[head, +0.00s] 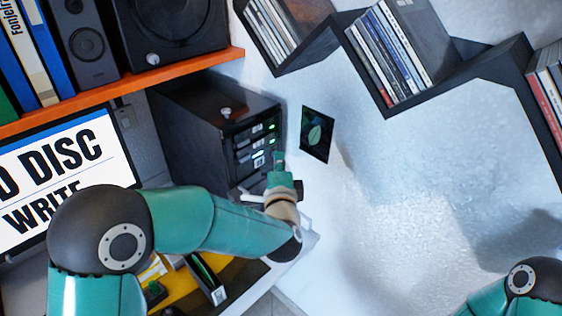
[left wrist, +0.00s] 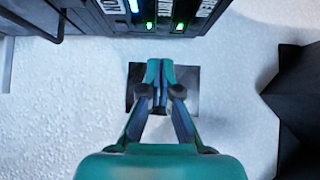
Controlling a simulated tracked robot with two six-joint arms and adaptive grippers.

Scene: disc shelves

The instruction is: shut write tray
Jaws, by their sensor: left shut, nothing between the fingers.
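The black disc drive tower (head: 190,115) stands on the desk below the orange shelf. Its front has several drive slots with white labels and green lights (head: 255,143). In the left wrist view the tower front (left wrist: 110,18) is at the top edge. My left gripper (head: 279,158) is shut and empty, just in front of the tower's right side. In the left wrist view its fingertips (left wrist: 160,68) are together, below the lit drive front. I cannot tell which slot is the write tray or whether it sticks out; my arm hides the lower front. My right gripper is out of view.
A monitor (head: 60,175) reading "DISC WRITE" stands left of the tower. Speakers and binders sit on the orange shelf (head: 120,90). A dark leaf picture (head: 317,134) is right of the gripper. Black angled shelves (head: 480,70) with discs hang at upper right. Below them is bare white surface.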

